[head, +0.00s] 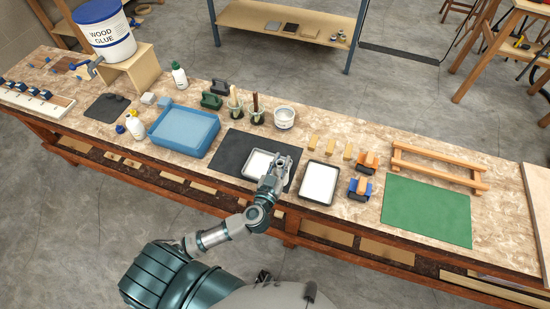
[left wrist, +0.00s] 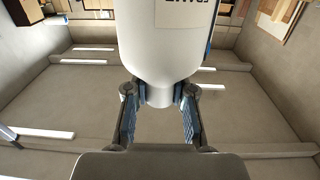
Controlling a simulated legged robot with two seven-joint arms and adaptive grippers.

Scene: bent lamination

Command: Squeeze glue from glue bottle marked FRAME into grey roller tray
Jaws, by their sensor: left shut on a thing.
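In the left wrist view a white bottle (left wrist: 165,50) fills the top centre. Its label (left wrist: 185,12) shows dark upside-down letters that look like the end of FRAME. My left gripper (left wrist: 160,98) is shut on the narrow lower part of this bottle. In the head view my left gripper (head: 278,165) is over the right part of a grey-rimmed tray (head: 256,163) with a pale inside, on a black mat. I cannot make out the held bottle there. A second similar tray (head: 319,183) lies to the right. My right gripper is not in view.
A blue tub (head: 184,133), a white bottle (head: 136,127) and a green-capped bottle (head: 179,76) stand to the left. Brush cups and a white pot (head: 284,118) are behind the tray.

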